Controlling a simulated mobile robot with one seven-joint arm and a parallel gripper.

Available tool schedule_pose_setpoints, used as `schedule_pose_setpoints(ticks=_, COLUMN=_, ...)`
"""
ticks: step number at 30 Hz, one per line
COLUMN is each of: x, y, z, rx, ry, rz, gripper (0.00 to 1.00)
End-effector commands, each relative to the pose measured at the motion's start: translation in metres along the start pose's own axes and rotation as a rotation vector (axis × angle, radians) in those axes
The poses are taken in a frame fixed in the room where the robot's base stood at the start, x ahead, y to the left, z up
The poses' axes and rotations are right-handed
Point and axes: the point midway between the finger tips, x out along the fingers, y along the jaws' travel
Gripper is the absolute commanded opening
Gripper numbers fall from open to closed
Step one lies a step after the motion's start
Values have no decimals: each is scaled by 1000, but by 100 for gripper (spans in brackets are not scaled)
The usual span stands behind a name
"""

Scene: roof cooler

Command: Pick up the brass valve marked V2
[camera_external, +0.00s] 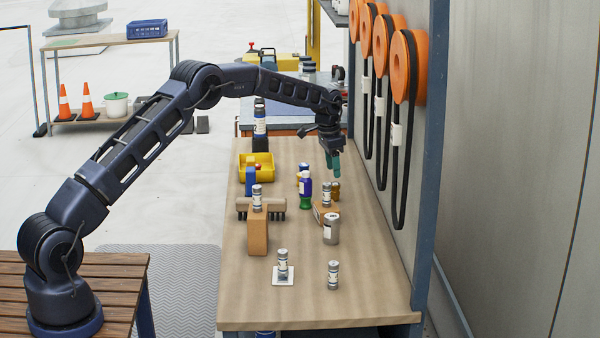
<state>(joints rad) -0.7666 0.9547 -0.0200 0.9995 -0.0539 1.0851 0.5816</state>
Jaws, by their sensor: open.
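My gripper (333,163) hangs over the far right half of the wooden workbench (375,290), its green fingertips pointing down. It is open and seems to hold nothing. Just below it stand small brass-coloured pieces, one at the right (336,192) and one beside it (326,196), both close to a green and purple bottle (305,192). Any of these brass pieces may be a valve. The marks are too small to read, so I cannot tell which is V2.
A grey labelled can (331,229) stands in front of the brass pieces. Labelled cylinders stand on a brown block (257,232), on a white tile (283,280) and on the bench (333,275). A yellow bin (256,168) is behind. Orange reels (400,66) hang along the right wall.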

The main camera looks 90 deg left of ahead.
Motion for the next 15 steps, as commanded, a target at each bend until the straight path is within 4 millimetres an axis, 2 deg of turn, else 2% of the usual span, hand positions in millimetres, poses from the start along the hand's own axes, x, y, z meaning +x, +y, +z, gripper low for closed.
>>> schedule_pose_setpoints(ticks=4, x=23, y=1, z=0, rx=0, ry=-1, rz=1, gripper=55)
schedule_pose_setpoints(ticks=11, x=37, y=2, z=0, rx=1, ry=-1, rz=0, gripper=55)
schedule_pose_setpoints(ticks=15, x=52, y=5, z=1, rx=1, ry=-2, rz=1, gripper=55)
